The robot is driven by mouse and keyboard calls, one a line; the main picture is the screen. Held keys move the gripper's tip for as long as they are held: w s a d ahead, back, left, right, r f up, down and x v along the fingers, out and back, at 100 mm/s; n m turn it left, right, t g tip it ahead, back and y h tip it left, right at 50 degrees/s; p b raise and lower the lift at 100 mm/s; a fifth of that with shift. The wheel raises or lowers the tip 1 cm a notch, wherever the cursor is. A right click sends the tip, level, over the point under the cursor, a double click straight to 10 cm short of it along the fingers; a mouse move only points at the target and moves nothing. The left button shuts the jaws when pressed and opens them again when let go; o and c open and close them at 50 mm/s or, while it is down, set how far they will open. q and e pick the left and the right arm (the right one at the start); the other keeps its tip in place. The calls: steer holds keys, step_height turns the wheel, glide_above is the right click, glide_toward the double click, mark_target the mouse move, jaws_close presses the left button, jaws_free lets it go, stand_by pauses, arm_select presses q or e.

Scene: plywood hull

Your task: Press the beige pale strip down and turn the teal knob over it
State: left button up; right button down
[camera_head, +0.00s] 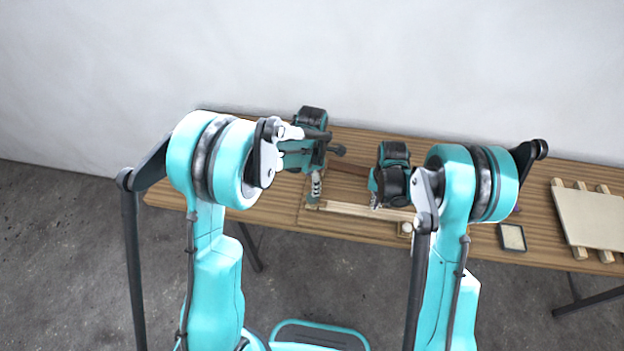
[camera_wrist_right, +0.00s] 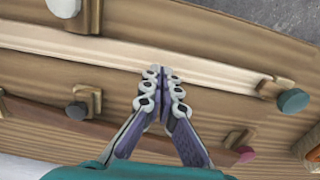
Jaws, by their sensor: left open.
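The beige pale strip (camera_wrist_right: 215,65) lies along the plywood and shows between the grippers in the head view (camera_head: 350,209). The teal knob (camera_wrist_right: 292,101) is by the strip's right end in the right wrist view; in the head view I cannot make it out clearly near my left gripper. My right gripper (camera_wrist_right: 162,72) is shut, its fingertips together over the strip's middle; I cannot tell if they touch it. My left gripper (camera_head: 314,203) is open and points down near the strip's left end in the head view.
A beige knob (camera_wrist_right: 63,7) is at one edge of the fixture. A grey knob (camera_wrist_right: 77,110) and a red knob (camera_wrist_right: 245,155) are by a brown strip. A small dark tray (camera_head: 512,237) and a slatted pale board (camera_head: 590,217) lie to the right on the table.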

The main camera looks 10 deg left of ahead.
steer(key=shift+r+p, duration=0.95)
steer(key=shift+r, duration=1.1)
steer(key=shift+r, duration=0.1)
step_height(320, 180, up, 5)
steer(key=p, duration=0.2)
steer(key=shift+p, duration=0.3)
